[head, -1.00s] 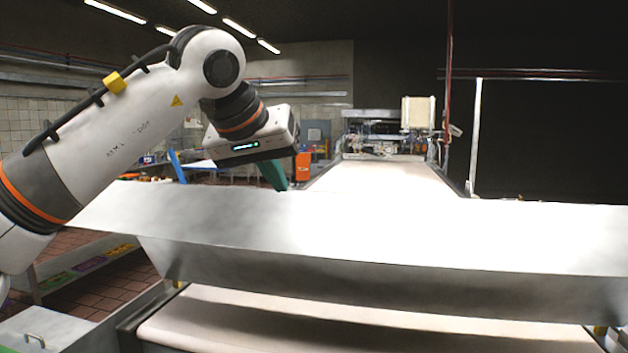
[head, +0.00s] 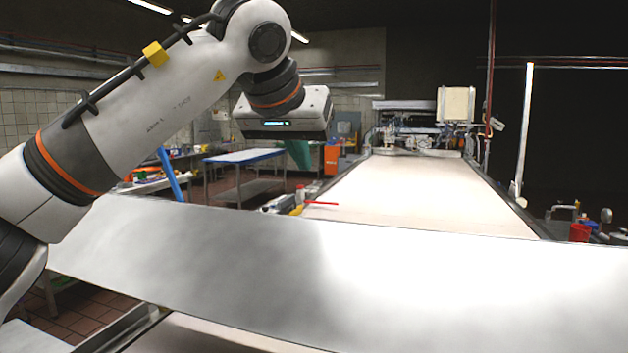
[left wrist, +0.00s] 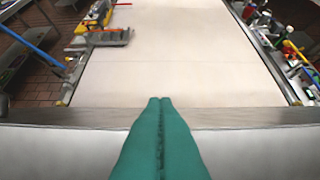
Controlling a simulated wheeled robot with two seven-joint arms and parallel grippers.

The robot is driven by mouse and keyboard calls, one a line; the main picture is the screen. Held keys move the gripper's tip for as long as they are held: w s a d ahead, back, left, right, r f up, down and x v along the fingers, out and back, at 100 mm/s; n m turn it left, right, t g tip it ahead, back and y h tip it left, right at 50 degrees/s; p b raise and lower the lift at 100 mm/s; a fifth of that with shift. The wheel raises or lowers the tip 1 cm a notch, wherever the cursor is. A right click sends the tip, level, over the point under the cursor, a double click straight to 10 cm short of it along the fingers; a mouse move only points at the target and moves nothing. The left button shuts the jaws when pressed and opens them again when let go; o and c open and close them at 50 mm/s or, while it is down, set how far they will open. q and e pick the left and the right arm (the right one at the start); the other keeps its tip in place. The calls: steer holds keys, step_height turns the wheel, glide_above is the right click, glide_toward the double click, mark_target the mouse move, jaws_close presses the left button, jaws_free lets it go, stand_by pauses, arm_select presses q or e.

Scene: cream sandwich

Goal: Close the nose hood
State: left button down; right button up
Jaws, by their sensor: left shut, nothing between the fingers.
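The nose hood (head: 400,280) is a wide, brushed-metal panel crossing the near end of the conveyor in the head view. Its top face slopes toward me, and a strip of belt shows beneath its near edge at lower left. In the left wrist view the hood (left wrist: 60,142) is a grey band across the bottom. My left gripper (head: 299,155) has teal fingers, shut and empty, pointing down beyond the hood's far edge. In the left wrist view the shut fingertips (left wrist: 160,101) overlap that edge; I cannot tell if they touch it. My right gripper is not in view.
The pale conveyor belt (head: 400,185) runs away behind the hood toward machinery (head: 415,130). Tools and bottles line both rails. A blue-topped table (head: 243,156) and an orange box (head: 331,159) stand at the back left. A red cup (head: 579,232) is at the right.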

mark_target(307, 218)
arm_select(q)
steer(key=x, duration=0.1)
steer(key=p+x, duration=0.1)
steer(key=x, duration=0.1)
steer(key=shift+f, duration=0.45)
steer(key=f, duration=0.1)
steer(key=f+p, duration=0.1)
steer(key=f, duration=0.2)
steer(key=shift+w+f, duration=0.35)
steer(key=shift+s+f+p, duration=0.1)
steer(key=shift+s+p, duration=0.15)
steer(key=shift+p, duration=0.05)
steer(key=shift+f, duration=0.2)
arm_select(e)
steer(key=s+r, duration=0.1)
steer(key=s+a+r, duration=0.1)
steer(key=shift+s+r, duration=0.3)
arm_select(q)
steer(key=shift+s, duration=0.1)
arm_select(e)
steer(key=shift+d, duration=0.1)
